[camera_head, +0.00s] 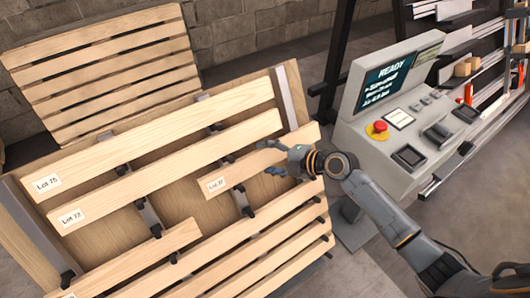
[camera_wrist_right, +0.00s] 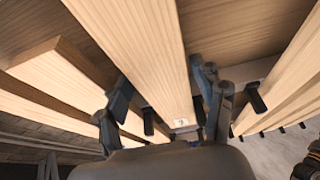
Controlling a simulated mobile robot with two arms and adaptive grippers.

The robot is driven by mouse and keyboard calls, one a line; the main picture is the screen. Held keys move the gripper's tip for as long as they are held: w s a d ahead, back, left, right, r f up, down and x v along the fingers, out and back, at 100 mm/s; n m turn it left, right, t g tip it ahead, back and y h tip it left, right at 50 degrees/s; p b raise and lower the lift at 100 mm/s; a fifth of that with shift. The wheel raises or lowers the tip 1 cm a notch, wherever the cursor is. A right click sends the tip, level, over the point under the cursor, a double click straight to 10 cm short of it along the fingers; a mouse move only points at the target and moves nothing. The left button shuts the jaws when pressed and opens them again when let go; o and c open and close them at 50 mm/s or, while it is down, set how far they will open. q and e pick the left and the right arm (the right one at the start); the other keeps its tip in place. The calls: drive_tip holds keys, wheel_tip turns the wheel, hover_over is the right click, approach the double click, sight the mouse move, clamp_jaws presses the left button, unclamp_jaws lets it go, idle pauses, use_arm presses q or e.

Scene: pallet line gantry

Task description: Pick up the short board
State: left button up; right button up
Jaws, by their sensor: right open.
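A short board (camera_head: 300,139) with a label reading about "Lot 37" lies on the slanted pallet rack, its left end near the rack's middle. My right gripper (camera_head: 268,158) is over this board, open, with its fingers toward the board's two long edges. In the right wrist view a labelled board (camera_wrist_right: 140,50) runs between the two open fingers of the right gripper (camera_wrist_right: 165,95); I cannot tell whether they touch it. Another shorter board (camera_head: 140,262) lies at the rack's lower left. My left gripper is not in view.
Long boards, Lot 75 (camera_head: 150,135) and Lot 73 (camera_head: 160,180), lie above on dark brackets. Several slats (camera_head: 270,245) lie below. A control console (camera_head: 375,150) with a red button (camera_head: 377,127) stands right of the rack. A slatted pallet (camera_head: 100,70) stands behind.

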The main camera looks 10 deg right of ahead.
drive_tip(key=shift+w+a+f, duration=0.25)
drive_tip(key=shift+a, duration=0.1)
drive_tip(key=c, duration=1.1)
drive_tip(key=shift+d+r, duration=0.1)
drive_tip(key=shift+d, duration=0.05)
